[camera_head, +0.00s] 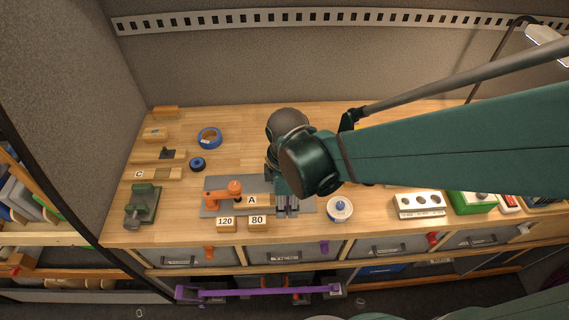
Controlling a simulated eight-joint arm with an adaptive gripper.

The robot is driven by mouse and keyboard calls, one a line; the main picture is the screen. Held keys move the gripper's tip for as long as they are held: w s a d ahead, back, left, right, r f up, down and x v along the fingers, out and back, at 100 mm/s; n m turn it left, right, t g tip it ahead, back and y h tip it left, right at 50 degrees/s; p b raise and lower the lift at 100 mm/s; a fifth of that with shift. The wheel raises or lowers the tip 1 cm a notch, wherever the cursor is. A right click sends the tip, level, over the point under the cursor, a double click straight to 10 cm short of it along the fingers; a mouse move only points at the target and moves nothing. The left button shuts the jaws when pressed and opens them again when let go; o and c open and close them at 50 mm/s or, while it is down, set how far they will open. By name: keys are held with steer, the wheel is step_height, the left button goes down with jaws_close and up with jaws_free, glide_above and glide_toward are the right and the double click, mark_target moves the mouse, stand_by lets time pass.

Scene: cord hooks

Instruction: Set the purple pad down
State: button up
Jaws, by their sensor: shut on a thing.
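My gripper (287,211) points down over the front of the wooden workbench, just right of the board marked A (252,200). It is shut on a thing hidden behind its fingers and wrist. I take this to be the purple pad, but no purple shows between the jaws. I cannot tell whether it touches the grey mat (215,185) below. The board marked A lies on that mat, under an orange clamp (234,188).
Blocks marked 120 (226,224) and 80 (258,223) sit at the front edge. A white-and-blue round container (340,208) stands right of my gripper, then a white holed block (419,204). A green vise (142,205) is at left. The back middle of the workbench (240,120) is clear.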

steer(key=shift+d, duration=0.1)
glide_above(311, 224)
steer(key=shift+r+b, duration=0.15)
steer(key=shift+b, duration=0.2)
stand_by(0.4)
steer(key=shift+f+b, duration=0.5)
steer(key=shift+f, duration=2.65)
steer(key=shift+f+b, duration=0.35)
steer(key=shift+f, duration=1.55)
steer(key=shift+f, duration=0.15)
steer(key=o, duration=0.6)
steer(key=shift+c, duration=0.2)
